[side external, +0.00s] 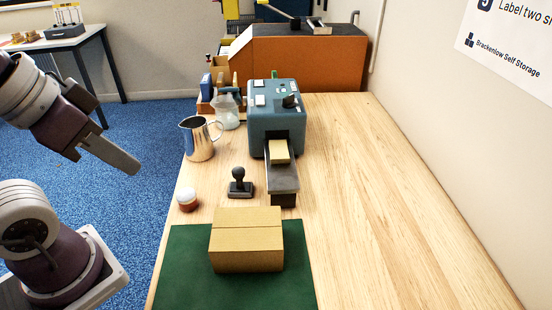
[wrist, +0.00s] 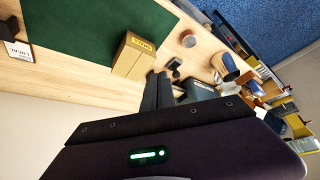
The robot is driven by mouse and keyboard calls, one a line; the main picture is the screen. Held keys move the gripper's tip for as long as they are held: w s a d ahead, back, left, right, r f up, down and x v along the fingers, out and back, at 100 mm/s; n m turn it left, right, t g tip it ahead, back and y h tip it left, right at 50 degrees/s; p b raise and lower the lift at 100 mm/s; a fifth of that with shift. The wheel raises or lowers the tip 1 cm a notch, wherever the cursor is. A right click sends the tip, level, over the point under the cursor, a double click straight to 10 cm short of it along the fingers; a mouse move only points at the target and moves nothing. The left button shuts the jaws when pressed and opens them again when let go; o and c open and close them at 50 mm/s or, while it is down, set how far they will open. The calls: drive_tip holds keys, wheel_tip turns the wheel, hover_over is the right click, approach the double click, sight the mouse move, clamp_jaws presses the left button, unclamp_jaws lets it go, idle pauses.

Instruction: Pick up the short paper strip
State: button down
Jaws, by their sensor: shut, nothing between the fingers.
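A short tan paper strip (side external: 280,152) sticks out of the front slot of the blue-grey dispenser machine (side external: 276,118) and lies over its metal outlet plate (side external: 283,178). My gripper (side external: 134,170) is off the table's left side, over the blue floor, well apart from the strip. Its fingers point down to the right. In the wrist view my gripper (wrist: 160,78) is shut and empty. There the machine (wrist: 196,91) is partly hidden behind my gripper, and I cannot make out the strip.
A closed carton (side external: 246,240) sits on a green mat (side external: 185,275) in front of the machine. The table's right side is clear.

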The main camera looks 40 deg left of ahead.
idle(0.4)
drive_tip(key=c, duration=1.6)
unclamp_jaws()
drive_tip(key=w+r+m+g, duration=0.2)
drive_tip(key=w+r+m, duration=0.1)
drive_tip(key=w, duration=0.8)
drive_tip(key=m+g, duration=0.3)
drive_tip(key=m, duration=0.3)
hover_over(284, 165)
drive_tip(key=s, duration=0.2)
wheel_tip(284, 165, down, 12)
drive_tip(key=shift+g, duration=0.3)
drive_tip(key=f, duration=0.2)
drive_tip(key=w+f, duration=0.1)
drive_tip(key=f, duration=0.2)
drive_tip(key=w+f, duration=0.1)
drive_tip(key=f, duration=0.2)
